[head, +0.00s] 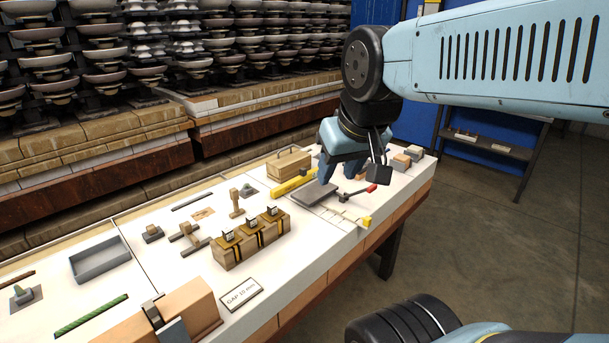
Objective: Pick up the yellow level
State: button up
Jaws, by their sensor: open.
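The yellow level (291,185) lies on the white table top (330,255), just behind a flat dark grey plate (315,194). It is a long, narrow yellow bar, and its right end comes close to my gripper in the picture. My gripper (338,184) points down over the table, to the right of the level. It is open, and nothing shows between its fingers. The dark wrist parts hide some of the table behind the gripper. I cannot tell how high the fingertips are above the table.
A wooden box (289,163) stands behind the level. A wooden block with black-and-yellow bands (250,241) stands in front left. A grey tray (100,262) lies farther left. Free floor lies at right.

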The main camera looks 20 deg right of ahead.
aim_at(304, 176)
jog(key=z, duration=0.3)
jog(key=i, duration=0.9)
jog(key=u, duration=0.5)
